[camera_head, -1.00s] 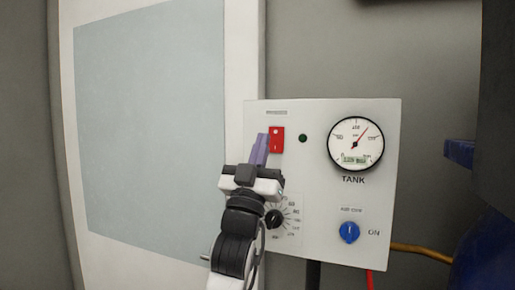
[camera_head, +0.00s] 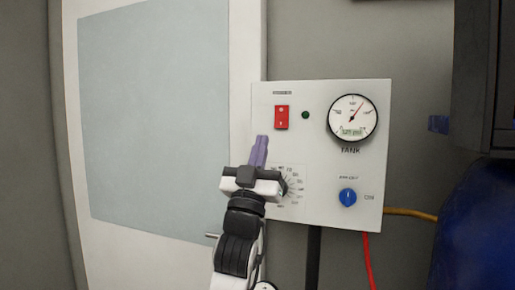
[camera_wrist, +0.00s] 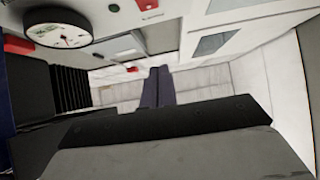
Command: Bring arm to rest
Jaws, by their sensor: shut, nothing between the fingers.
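My gripper (camera_head: 260,150) is shut and empty. Its purple fingers point up, in front of the left part of the white control panel in the head view, below the red switch. They look apart from the switch, but the exact gap to the panel cannot be told. In the wrist view my gripper (camera_wrist: 158,86) points into the open room with its fingers together. The arm behind it comes up from the bottom of the head view and hides part of the dial at the panel's lower left.
The control panel (camera_head: 318,178) carries a red switch (camera_head: 281,117), a green lamp (camera_head: 305,115), a tank gauge (camera_head: 352,118) and a blue knob (camera_head: 347,197). A door (camera_head: 150,120) stands left. A dark blue object (camera_head: 478,230) is at the lower right.

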